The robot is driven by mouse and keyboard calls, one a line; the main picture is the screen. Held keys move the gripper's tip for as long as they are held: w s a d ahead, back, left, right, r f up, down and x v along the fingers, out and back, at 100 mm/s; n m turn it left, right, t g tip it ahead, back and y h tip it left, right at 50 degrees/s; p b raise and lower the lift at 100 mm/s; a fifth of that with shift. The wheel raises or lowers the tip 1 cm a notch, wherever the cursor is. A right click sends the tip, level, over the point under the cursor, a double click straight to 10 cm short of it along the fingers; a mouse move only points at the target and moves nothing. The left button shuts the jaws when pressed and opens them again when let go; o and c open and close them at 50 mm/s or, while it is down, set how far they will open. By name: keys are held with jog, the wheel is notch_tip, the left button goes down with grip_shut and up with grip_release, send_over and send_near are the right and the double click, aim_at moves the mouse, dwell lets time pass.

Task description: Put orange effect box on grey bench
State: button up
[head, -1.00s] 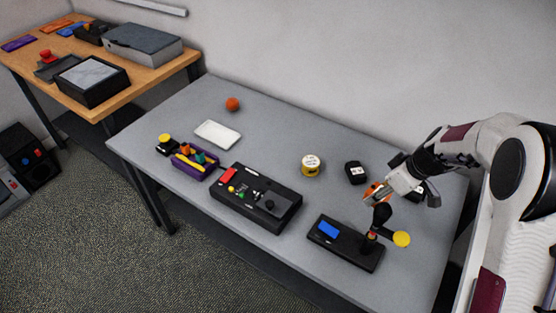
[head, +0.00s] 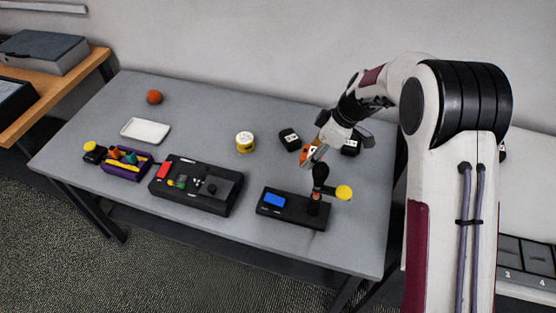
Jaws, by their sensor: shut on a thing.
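The orange effect box (head: 308,153) is between the fingers of my gripper (head: 313,150), at the right part of the grey bench (head: 205,104). My gripper is shut on it, and the fingers and wrist hide part of it. It appears close to the bench top, but I cannot tell whether it touches the surface. The grey bench runs along the wall through the middle of the view.
The back middle is clear.

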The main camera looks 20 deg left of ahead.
send_over(304, 181)
jog(key=d, duration=0.2)
jog(key=shift+a+f, duration=0.15)
jog(key=shift+f, duration=1.4)
jog(key=shift+a+f, duration=0.1)
jog(key=shift+f, duration=1.4)
jog(key=shift+f, duration=0.15)
jog(key=shift+f, duration=1.75)
jog(key=shift+f, duration=0.1)
jog(key=o, duration=1.2)
jog(key=shift+v, duration=6.15)
